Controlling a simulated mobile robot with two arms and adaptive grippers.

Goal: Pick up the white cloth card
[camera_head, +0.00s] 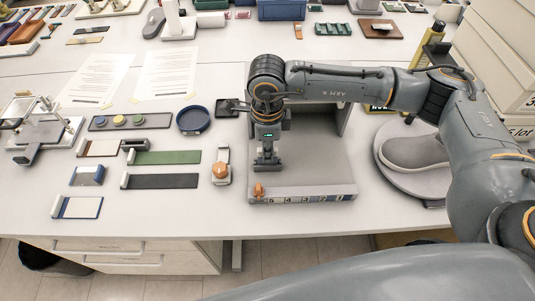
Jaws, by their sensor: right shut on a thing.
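My right gripper (266,161) points down over the grey stepped stand (312,178) in the middle of the table. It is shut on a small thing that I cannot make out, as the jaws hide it. I cannot tell for sure which piece is the white cloth card. A white card with a blue edge (80,207) lies at the front left, and another pale card (98,148) lies behind it. My left gripper is not in view.
Green (168,157) and dark (160,181) strips, a round blue dish (193,120) and an orange-topped device (221,170) lie left of the stand. A grey shoe (416,153) sits on a round plate at right. Papers (167,82) lie at the back left.

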